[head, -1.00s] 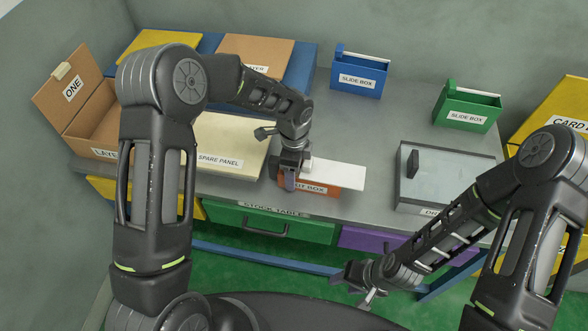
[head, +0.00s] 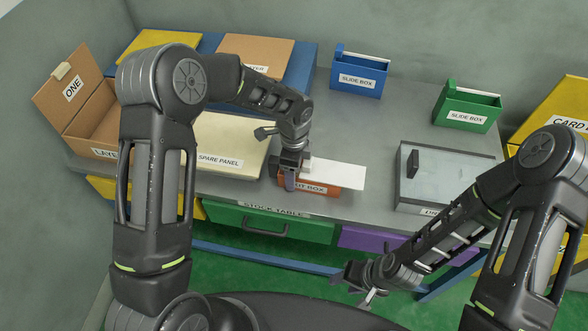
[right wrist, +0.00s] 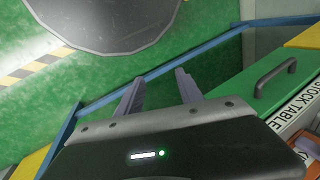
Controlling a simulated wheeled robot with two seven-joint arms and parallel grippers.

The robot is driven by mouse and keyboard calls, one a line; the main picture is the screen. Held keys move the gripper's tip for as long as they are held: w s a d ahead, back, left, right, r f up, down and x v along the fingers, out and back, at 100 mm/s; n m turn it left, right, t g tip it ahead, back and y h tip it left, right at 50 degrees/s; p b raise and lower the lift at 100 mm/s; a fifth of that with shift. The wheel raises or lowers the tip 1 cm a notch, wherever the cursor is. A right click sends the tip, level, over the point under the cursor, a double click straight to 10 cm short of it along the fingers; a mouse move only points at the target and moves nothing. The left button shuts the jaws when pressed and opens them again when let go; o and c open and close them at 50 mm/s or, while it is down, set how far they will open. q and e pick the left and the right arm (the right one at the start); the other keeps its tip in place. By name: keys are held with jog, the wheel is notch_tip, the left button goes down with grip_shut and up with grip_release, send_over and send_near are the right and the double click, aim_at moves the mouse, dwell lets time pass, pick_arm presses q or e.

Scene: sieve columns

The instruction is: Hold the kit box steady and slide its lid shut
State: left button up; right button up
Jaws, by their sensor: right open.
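The orange kit box (head: 326,190) stands near the front edge of the grey table, its label partly covered. Its white lid (head: 338,175) lies along its top and sticks out past the right end. My left gripper (head: 290,180) is at the left end of the box, pointing down, with one finger in front of the front wall. Its other finger is hidden, so its grip is unclear. My right gripper (head: 356,284) is open and empty, low in front of the table and apart from the box. Its spread fingers show in the right wrist view (right wrist: 160,90).
A grey lidded case (head: 445,180) stands right of the kit box, and a cream spare panel (head: 222,145) lies to the left. Blue (head: 359,76) and green (head: 467,108) slide boxes stand behind. Bare table lies between the kit box and grey case.

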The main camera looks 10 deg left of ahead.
aim_at(325, 169)
dwell(0.3)
